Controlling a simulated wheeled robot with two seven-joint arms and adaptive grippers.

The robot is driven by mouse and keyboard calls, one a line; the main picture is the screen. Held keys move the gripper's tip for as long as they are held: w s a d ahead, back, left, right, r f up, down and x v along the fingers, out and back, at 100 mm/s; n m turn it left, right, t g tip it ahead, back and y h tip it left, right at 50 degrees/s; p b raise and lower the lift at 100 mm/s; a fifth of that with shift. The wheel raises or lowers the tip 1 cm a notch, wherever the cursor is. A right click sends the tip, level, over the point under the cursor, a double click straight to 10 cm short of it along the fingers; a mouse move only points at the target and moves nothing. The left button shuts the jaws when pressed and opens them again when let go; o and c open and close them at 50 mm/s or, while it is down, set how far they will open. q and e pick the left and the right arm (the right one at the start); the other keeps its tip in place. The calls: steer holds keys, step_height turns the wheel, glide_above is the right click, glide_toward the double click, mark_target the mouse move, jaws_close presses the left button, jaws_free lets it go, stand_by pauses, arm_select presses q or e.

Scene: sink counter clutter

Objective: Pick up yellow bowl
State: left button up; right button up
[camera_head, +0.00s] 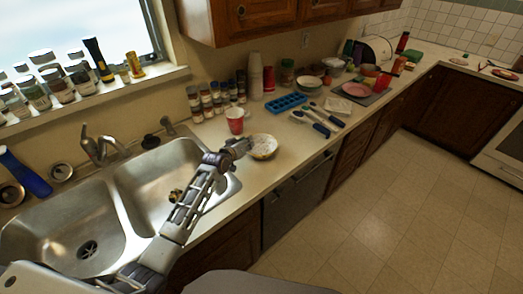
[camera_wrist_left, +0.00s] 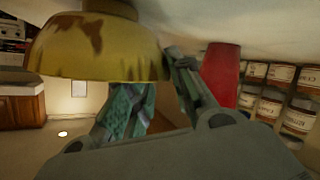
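The yellow bowl (camera_head: 263,147) stands upright on the counter beside the sink, with a pale speckled inside. In the left wrist view, which is upside down, the yellow bowl (camera_wrist_left: 95,48) fills the upper left and shows brown patches. My left gripper (camera_head: 240,146) is at the bowl's sink-side rim. In the wrist view its fingers (camera_wrist_left: 160,78) lean together on both sides of the bowl's edge, one partly hidden behind the wall and one against the outside. They look closed on the rim. Whether the bowl is clear of the counter cannot be told. My right gripper is not in view.
A red cup (camera_head: 235,121) stands close behind the gripper, with spice jars (camera_head: 207,103) behind it. A blue tray (camera_head: 286,103) and several utensils (camera_head: 318,120) lie to the right. The double sink (camera_head: 150,187) is to the left. The counter's front edge is close.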

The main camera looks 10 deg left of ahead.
arm_select(q)
jaws_close()
steer(key=shift+r, duration=0.2)
step_height(320, 180, up, 10)
steer(key=b, duration=0.1)
stand_by(0.6)
steer(key=shift+f, duration=0.1)
stand_by(0.3)
